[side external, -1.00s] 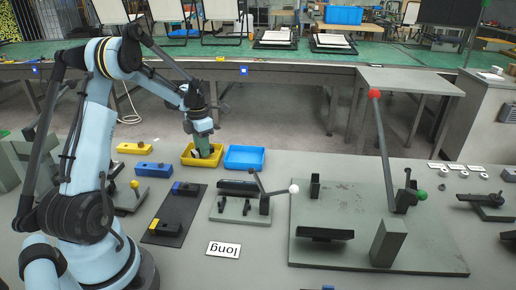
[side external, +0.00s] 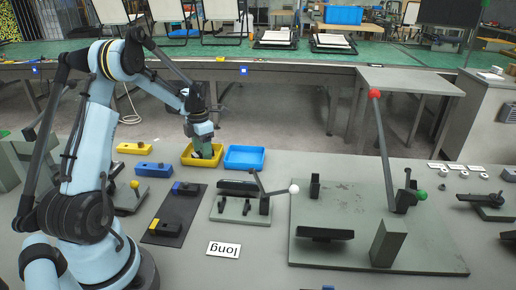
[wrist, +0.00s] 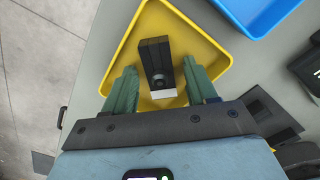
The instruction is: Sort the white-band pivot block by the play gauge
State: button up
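The white-band pivot block (wrist: 156,60) is black with a white band at its near end and a round boss on one side. It is in the yellow tray (wrist: 118,62), between the two green fingers of my gripper (wrist: 160,68). The fingers stand apart, with a visible gap on each side of the block. In the side external view my gripper (side external: 205,155) points down into the yellow tray (side external: 187,160), and the block cannot be made out there. The play gauge cannot be identified for sure; a fixture with a white-knobbed lever (side external: 240,205) stands mid-bench.
A blue tray (side external: 244,158) stands right beside the yellow one. A dark board (side external: 174,215) carries a blue and a yellow block. A "long" card (side external: 223,249) lies in front. A large plate with a red-knobbed lever (side external: 376,130) fills the right side.

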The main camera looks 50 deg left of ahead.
jog(key=shift+r, duration=0.1)
notch_tip(320, 180, up, 12)
jog(key=w+d+r+m+t, duration=0.1)
jog(key=d+r+m, duration=0.2)
jog(key=d+m, duration=0.45)
jog(key=s+d+m+t, duration=0.2)
jog(key=d+m, duration=0.5)
jog(key=m, duration=0.2)
jog(key=s+d+f+m+t, duration=0.1)
jog(key=s+d+m+t, duration=0.1)
jog(key=d+m, duration=0.6)
jog(key=s+d+f+m+t, duration=0.1)
jog(key=s+d+m+t, duration=0.1)
jog(key=d+m, duration=0.6)
jog(key=shift+s+d+m, duration=0.1)
jog(key=shift+s+m, duration=0.2)
jog(key=shift+m, duration=0.6)
jog(key=shift+s+m, duration=0.25)
jog(key=shift+m, duration=0.6)
